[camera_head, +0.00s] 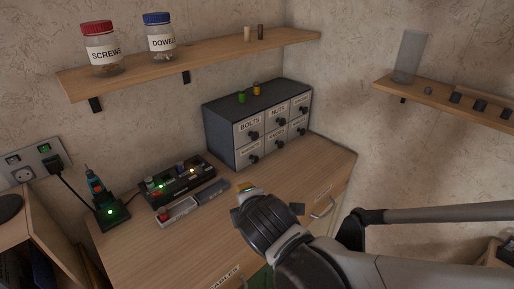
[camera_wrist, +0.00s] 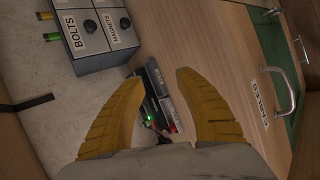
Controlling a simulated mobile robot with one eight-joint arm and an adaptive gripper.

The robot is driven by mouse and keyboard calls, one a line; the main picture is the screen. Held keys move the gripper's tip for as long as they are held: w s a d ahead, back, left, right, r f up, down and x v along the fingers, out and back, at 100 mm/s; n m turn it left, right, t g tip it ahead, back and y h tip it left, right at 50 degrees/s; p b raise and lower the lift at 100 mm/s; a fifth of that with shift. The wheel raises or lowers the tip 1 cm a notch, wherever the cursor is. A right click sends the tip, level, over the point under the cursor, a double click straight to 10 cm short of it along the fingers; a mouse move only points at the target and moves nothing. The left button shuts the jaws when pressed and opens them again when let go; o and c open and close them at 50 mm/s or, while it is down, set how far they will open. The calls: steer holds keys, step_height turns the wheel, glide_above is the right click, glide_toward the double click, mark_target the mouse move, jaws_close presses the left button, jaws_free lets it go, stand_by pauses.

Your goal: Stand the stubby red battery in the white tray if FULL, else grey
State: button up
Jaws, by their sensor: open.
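A small red piece (camera_head: 163,213), which looks like the stubby red battery, is at the left end of the white tray (camera_head: 182,211); whether it stands upright is too small to tell. Red also shows between my fingers in the wrist view (camera_wrist: 174,128). The grey tray (camera_head: 211,191) lies end to end with the white tray, to its right, and looks empty. Behind both is a black charger-like box (camera_head: 190,186) with lit green and warm lights and several small cells. My gripper (camera_wrist: 176,80) is open and empty, its yellow fingers spread above the bench, right of the trays in the head view.
A drawer cabinet (camera_head: 249,140) stands at the back, with a green cell (camera_head: 241,96) and a yellow cell (camera_head: 257,89) on top. A tool in a lit dock (camera_head: 110,212) is at the left. The bench front is clear. Jars stand on a shelf (camera_head: 200,65) above.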

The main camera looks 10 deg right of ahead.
steer(key=s+d+r+m+g, duration=0.2)
steer(key=s+d+m, duration=0.9)
steer(key=m, duration=0.8)
steer(key=shift+d+r+m+g, duration=0.25)
steer(key=shift+m+g, duration=0.15)
steer(key=shift+g, duration=0.1)
